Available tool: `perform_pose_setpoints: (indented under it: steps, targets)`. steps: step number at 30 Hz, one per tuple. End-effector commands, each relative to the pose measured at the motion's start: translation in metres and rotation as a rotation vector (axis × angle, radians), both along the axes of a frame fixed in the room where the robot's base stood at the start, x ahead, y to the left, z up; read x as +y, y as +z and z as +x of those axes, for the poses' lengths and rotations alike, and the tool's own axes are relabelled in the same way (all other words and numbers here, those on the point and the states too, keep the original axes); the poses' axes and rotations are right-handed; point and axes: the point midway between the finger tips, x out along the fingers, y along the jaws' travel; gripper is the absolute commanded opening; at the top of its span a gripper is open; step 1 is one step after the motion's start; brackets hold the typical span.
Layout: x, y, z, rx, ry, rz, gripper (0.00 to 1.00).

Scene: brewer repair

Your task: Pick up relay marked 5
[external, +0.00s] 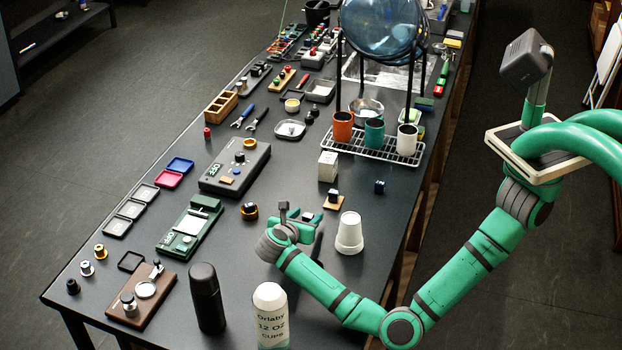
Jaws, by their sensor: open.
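No marking "5" is readable at this size, so I cannot tell which thing is the relay marked 5. Small dark blocks that could be relays are a dark cube (379,186) standing alone near the table's right edge and a dark block (333,195) on a small tan base. My gripper (309,219) is low over the table's near middle, just left of and in front of the tan base (334,204). It is open, and I see nothing held. The green hand hides most of the fingers and the tabletop beneath them.
A stack of white cups (349,234) stands close to the right of my gripper. A white box (328,166) and a rack (373,146) with three cups are behind. A black-and-gold knob (249,211) is left. A black bottle (207,298) and cup sleeve (271,315) stand in front.

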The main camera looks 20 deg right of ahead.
Motion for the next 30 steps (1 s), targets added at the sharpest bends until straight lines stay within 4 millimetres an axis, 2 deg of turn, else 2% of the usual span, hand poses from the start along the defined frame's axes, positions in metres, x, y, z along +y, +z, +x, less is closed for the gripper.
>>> perform_pose_setpoints:
  steps: [4, 9, 20, 23, 30]
  targets:
    - [0.0, 0.0, 0.0, 0.0, 0.0, 0.0, 0.43]
    - [0.0, 0.0, -0.001, 0.001, 0.0, 0.001, 0.02]
    - [0.001, 0.005, -0.001, 0.0, 0.0, 0.001, 0.01]
    - [0.001, 0.017, -0.001, 0.0, 0.0, 0.004, 0.01]
    - [0.001, 0.062, -0.001, -0.001, 0.0, 0.004, 0.01]
